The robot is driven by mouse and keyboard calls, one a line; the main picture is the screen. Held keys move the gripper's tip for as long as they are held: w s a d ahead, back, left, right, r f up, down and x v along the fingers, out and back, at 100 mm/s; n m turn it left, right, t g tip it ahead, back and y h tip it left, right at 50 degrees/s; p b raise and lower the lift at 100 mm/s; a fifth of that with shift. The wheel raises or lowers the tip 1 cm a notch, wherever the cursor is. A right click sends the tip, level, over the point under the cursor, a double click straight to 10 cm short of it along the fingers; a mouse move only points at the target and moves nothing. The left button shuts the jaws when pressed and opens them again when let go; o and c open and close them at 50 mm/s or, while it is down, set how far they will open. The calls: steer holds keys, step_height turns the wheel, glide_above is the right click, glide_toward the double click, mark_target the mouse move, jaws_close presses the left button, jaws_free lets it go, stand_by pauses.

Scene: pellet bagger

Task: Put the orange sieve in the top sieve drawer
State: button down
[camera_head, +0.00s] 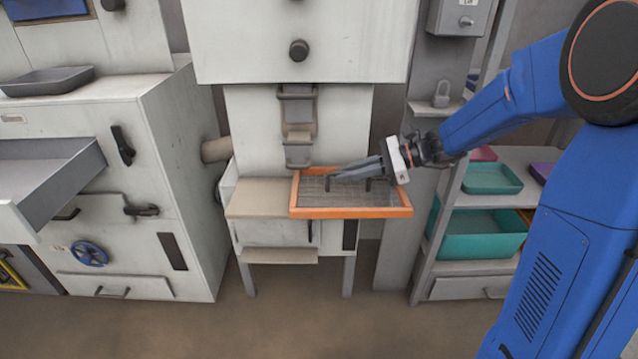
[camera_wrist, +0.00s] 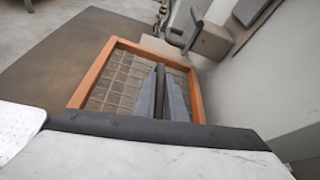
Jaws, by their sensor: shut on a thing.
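The orange sieve (camera_head: 350,212) is a square orange frame with grey mesh and a dark handle bar above it. It is level in front of the middle machine, its left side overlapping a beige ledge. My gripper (camera_head: 345,174) comes from the right and is shut on the handle. In the wrist view, the sieve's frame (camera_wrist: 91,75) surrounds the mesh, and my gripper's fingers (camera_wrist: 161,92) close around the dark bar. I cannot tell whether the sieve touches the ledge. A grey drawer (camera_head: 60,190) stands pulled out of the left cabinet; it looks empty where I can see inside.
The beige ledge (camera_head: 258,197) juts from the middle machine (camera_head: 255,125). The left cabinet (camera_head: 185,190) has dark handles and a blue handwheel (camera_head: 89,253). A dark tray (camera_head: 48,80) lies on top. Shelves with teal bins (camera_head: 482,235) stand at right. Floor in front is clear.

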mark_target(319, 184)
steer(key=a, duration=0.7)
steer(key=shift+w+a, duration=0.1)
steer(key=shift+w, duration=0.3)
steer(key=shift+a+f, duration=0.1)
steer(key=shift+a, duration=0.15)
step_height(319, 184, down, 3)
steer(key=shift+f, duration=0.15)
steer(key=c, duration=1.8)
jaws_free()
